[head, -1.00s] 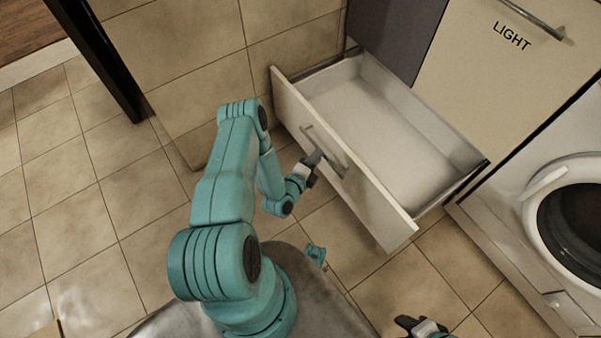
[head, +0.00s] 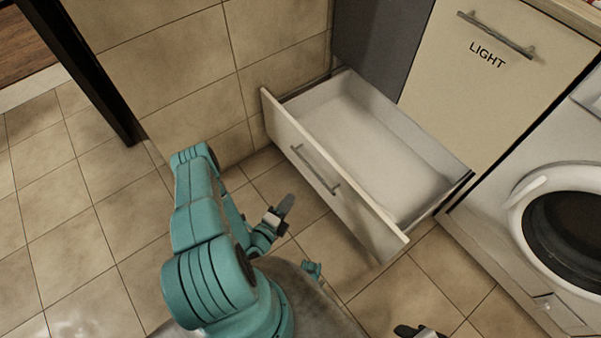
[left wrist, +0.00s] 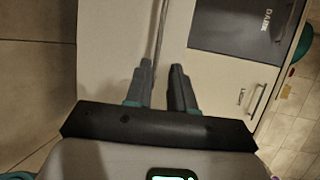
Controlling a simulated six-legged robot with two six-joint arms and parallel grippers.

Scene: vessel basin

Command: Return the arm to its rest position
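My left arm (head: 195,215) is bent, with its left gripper (head: 284,205) over the floor to the lower left of the open drawer. The drawer has a cream front (head: 350,205) and a bar handle (head: 316,170). The gripper stands clear of the handle and holds nothing. In the left wrist view its two fingers (left wrist: 160,78) are apart, and a thin bar, apparently the handle (left wrist: 160,35), shows beyond them. My right gripper (head: 415,331) is cut off at the bottom edge of the head view, so its opening is unclear.
The drawer stands well out and its visible inside (head: 375,145) is empty. A cream door marked LIGHT (head: 485,80) and a dark grey panel (head: 378,45) are behind it. A washing machine (head: 520,200) is at right. Tiled floor (head: 70,215) is clear at left.

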